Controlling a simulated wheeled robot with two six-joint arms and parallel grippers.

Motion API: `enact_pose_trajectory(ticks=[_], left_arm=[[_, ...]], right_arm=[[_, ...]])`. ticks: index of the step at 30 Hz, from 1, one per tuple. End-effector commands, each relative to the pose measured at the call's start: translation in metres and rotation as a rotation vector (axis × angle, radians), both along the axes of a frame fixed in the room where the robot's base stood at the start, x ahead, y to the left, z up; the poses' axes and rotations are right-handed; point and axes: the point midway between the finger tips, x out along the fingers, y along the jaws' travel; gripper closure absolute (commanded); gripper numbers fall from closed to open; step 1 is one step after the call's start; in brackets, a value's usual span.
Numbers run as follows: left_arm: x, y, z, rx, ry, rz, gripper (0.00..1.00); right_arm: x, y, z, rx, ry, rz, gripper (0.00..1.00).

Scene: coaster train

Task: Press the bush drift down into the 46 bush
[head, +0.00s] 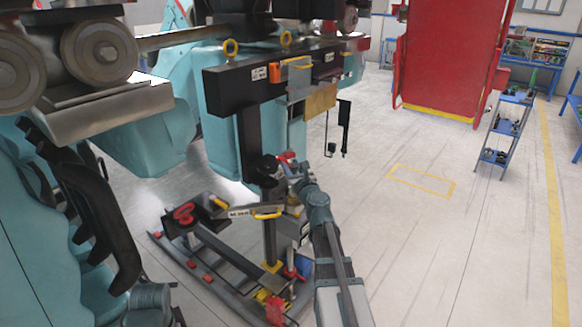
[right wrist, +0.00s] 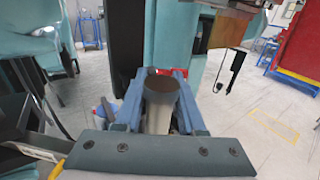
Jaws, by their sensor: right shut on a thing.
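My right gripper (head: 292,170) comes in from the lower right and is beside a dark upright post under the black crossbeam (head: 238,90). In the right wrist view its blue-grey fingers (right wrist: 157,82) are shut around an upright grey cylinder with a dark round top, which looks like the bush drift (right wrist: 158,112). The drift's lower end is hidden by the gripper and wrist. I cannot make out the 46 bush, nor whether the drift touches it. My left gripper is not in view.
A low stand with dark rails (head: 225,255), red and yellow parts and a small label plate is below the gripper. A teal train body fills the left. A red panel (head: 440,60) and a blue shelf cart (head: 505,130) stand back right.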

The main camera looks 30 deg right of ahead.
Motion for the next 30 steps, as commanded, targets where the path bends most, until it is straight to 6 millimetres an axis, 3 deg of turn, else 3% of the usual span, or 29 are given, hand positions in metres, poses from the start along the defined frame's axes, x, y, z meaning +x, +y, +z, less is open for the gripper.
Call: enact_pose_trajectory(ticks=[30], left_arm=[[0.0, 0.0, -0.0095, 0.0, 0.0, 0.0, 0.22]], right_arm=[[0.0, 0.0, -0.0095, 0.0, 0.0, 0.0, 1.0]])
